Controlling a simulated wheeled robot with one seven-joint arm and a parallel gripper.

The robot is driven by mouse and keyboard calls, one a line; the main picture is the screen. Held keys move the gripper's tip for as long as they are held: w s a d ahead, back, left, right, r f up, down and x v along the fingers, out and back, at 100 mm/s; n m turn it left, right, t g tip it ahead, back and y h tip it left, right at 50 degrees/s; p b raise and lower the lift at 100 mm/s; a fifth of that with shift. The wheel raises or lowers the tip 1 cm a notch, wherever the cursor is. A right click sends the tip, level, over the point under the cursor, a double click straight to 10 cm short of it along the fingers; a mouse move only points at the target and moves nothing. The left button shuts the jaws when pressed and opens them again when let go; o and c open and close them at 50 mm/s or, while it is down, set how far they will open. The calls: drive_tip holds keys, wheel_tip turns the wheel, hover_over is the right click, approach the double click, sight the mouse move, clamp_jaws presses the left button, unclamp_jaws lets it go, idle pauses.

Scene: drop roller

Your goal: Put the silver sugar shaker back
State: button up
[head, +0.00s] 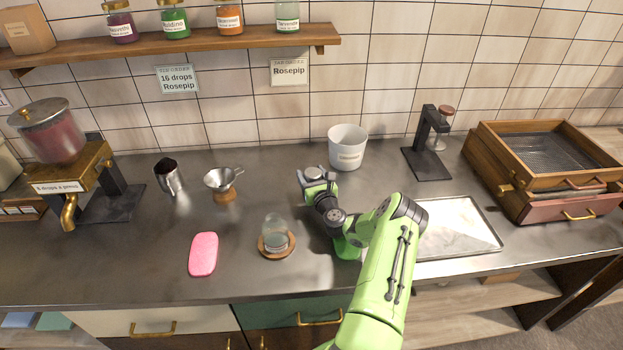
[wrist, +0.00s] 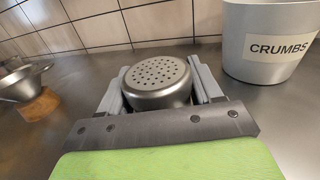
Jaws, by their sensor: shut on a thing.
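The silver sugar shaker (wrist: 158,82) has a round lid with several holes and sits between the fingers of my gripper (wrist: 160,92) in the wrist view. My gripper is shut on it, and it looks upright. In the head view my gripper (head: 312,177) is over the middle of the steel counter, in front of the white bin, with the shaker (head: 313,172) partly hidden by it. I cannot tell whether the shaker's base touches the counter.
A white CRUMBS bin (head: 348,147) stands close behind my gripper. A funnel on a wooden stand (head: 222,181), a metal jug (head: 168,176), a glass on a wooden coaster (head: 276,237) and a pink pad (head: 203,254) are to the left. A tray (head: 458,228) lies right.

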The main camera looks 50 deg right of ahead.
drive_tip(key=shift+f, duration=0.15)
drive_tip(key=shift+f, duration=0.15)
drive_tip(key=o, duration=1.2)
drive_tip(key=shift+c, duration=0.2)
drive_tip(key=shift+r, duration=0.3)
drive_tip(key=v, duration=1.1)
drive_tip(key=shift+f+b, duration=0.15)
drive_tip(key=shift+b, duration=0.2)
drive_tip(key=shift+s+a, duration=0.2)
drive_tip(key=shift+s, duration=0.3)
